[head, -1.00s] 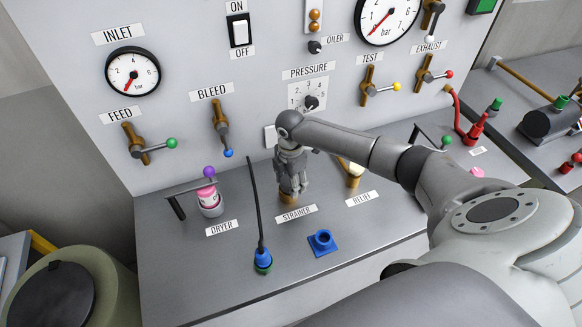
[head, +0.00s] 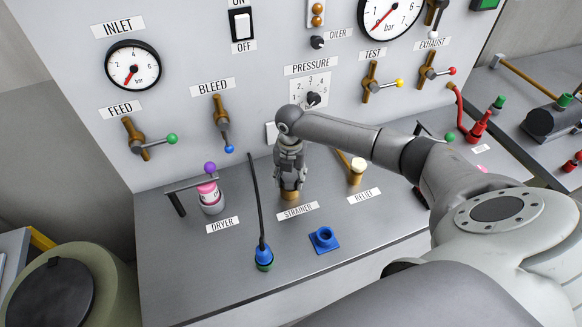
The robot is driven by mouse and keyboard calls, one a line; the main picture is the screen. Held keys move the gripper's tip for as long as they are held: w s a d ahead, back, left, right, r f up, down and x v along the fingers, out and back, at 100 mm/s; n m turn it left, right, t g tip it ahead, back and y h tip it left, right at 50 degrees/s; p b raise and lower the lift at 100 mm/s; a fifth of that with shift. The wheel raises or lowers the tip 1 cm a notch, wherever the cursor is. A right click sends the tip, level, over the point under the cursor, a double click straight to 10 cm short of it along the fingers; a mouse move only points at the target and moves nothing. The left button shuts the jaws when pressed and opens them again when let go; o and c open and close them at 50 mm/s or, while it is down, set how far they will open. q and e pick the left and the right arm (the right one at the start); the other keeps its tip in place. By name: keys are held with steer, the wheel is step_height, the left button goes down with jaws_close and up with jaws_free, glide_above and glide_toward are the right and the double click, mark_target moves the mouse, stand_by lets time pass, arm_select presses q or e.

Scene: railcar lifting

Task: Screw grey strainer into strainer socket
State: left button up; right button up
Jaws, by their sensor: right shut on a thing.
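My right gripper (head: 290,180) points down over the brass strainer socket (head: 290,196), which stands behind the STRAINER label (head: 298,211) on the grey bench. The gripper is shut on the grey strainer, which is mostly hidden between the fingers, so I cannot tell how deep it sits in the socket. The fingertips are just above the socket's rim. My left gripper is not in the head view.
The dryer (head: 210,196) with its clamp bar stands to the left. The brass relief valve (head: 357,170) is close on the right. In front are a blue connector (head: 263,257) on a black hose and a blue socket (head: 323,239). The panel rises behind.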

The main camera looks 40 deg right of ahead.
steer(key=shift+s+d+f, duration=0.15)
steer(key=shift+s+d, duration=0.05)
steer(key=c, duration=0.3)
steer(key=shift+s+d+m+p, duration=0.1)
steer(key=shift+m+p, duration=0.65)
steer(key=shift+m, duration=0.45)
steer(key=m, duration=0.4)
steer(key=shift+s+f, duration=0.1)
steer(key=m, duration=0.8)
steer(key=shift+d+m, duration=0.1)
steer(key=shift+m, duration=0.2)
steer(key=o, duration=0.8)
steer(key=shift+d, duration=0.1)
